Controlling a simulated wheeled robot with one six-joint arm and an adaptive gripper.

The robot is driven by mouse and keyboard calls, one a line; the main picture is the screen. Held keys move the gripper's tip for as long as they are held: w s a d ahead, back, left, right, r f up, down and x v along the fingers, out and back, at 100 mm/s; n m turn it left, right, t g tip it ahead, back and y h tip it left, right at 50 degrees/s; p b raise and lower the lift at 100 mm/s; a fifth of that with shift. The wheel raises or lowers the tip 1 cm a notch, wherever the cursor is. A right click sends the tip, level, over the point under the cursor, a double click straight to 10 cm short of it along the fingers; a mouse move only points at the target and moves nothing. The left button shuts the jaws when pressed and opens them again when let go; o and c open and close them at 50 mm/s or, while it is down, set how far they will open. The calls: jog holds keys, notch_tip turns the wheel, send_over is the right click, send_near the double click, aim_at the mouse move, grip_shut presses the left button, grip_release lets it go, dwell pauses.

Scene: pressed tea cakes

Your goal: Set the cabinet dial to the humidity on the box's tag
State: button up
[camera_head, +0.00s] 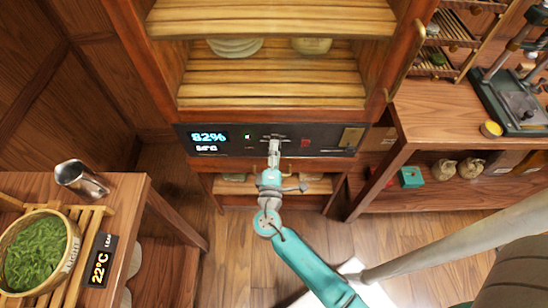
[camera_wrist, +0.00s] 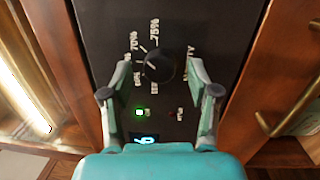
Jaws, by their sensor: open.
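The cabinet's dial (camera_wrist: 160,68) is a round black knob with a white mark on the dark panel, ringed by printed values, among them 70% and 75%. My gripper (camera_wrist: 158,72) is open, with one finger on each side of the dial in the wrist view; I cannot tell whether they touch it. In the head view my gripper (camera_head: 273,148) is at the panel (camera_head: 225,140) and largely hides the dial. The panel's display (camera_head: 208,137) reads 82%, with a smaller line below. I can make out no box tag with a humidity value.
Wooden cabinet shelves (camera_head: 270,88) with wrapped cakes are above the panel. At left, a table holds a basket of green leaves (camera_head: 35,255), a metal cup (camera_head: 80,178) and a 22°C sign (camera_head: 101,262). At right, a low shelf holds a teal box (camera_head: 411,177).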

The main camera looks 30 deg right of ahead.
jog(key=v, duration=1.2)
jog(key=shift+d+f, duration=0.1)
jog(key=shift+f, duration=0.05)
dwell(0.3)
jog(key=s+d+f+g+y, duration=0.2)
jog(key=s+d+f+y, duration=0.1)
jog(key=s+f+y, duration=0.3)
jog(key=s+a+f+m+g+y, duration=0.15)
jog(key=s+y, duration=0.25)
jog(key=s, duration=0.7)
jog(key=s+a+r+m+t+y, duration=0.1)
jog(key=s+r+m, duration=0.3)
jog(key=r, duration=0.5)
jog(key=s+a+r+m+t, duration=0.2)
jog(key=s+r+m, duration=0.3)
jog(key=r, duration=0.4)
jog(key=shift+s+t+y, duration=0.4)
jog(key=shift+s+t, duration=0.05)
jog(key=shift+s, duration=0.15)
